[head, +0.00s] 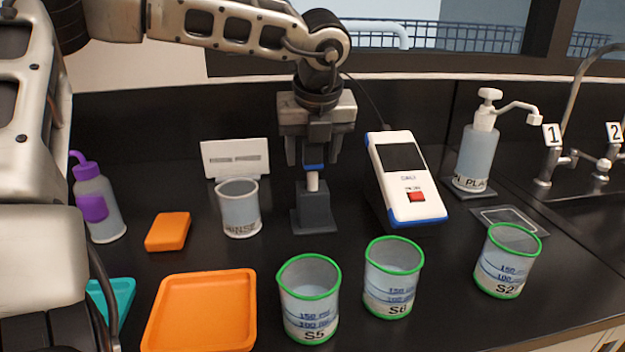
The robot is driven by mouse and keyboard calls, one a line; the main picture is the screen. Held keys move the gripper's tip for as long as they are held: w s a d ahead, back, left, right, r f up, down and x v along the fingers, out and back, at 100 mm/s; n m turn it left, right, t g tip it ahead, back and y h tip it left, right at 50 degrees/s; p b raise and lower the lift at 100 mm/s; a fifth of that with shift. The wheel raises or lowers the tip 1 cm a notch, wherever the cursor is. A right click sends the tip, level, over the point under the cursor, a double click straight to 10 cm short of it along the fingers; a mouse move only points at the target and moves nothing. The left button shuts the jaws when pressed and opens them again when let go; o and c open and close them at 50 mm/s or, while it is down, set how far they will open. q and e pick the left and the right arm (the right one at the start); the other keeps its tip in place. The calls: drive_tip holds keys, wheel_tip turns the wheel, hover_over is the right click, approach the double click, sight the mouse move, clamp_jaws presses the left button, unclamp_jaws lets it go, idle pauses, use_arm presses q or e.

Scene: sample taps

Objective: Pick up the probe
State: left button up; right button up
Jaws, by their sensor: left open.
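The probe (312,182) stands upright in a dark holder (314,212) on the black bench, in the middle of the head view. Its body is white with a blue band near the top. My left gripper (313,160) points down right over it, with its fingers apart on either side of the blue top. I cannot tell whether the fingers touch the probe. The white and blue meter (405,180) with a red button stands just right of the holder. My right gripper is not in view.
A rinse beaker (239,208) and an orange block (168,232) stand left of the holder. Green-rimmed beakers S5 (309,300), S6 (392,278) and S2 (506,262) stand in front. An orange tray (200,312) lies front left. A pump bottle (479,150) and taps (552,160) are at right.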

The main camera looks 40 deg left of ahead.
use_arm(q)
drive_tip(key=shift+x, duration=1.2)
drive_tip(key=c, duration=1)
drive_tip(key=shift+r, duration=0.15)
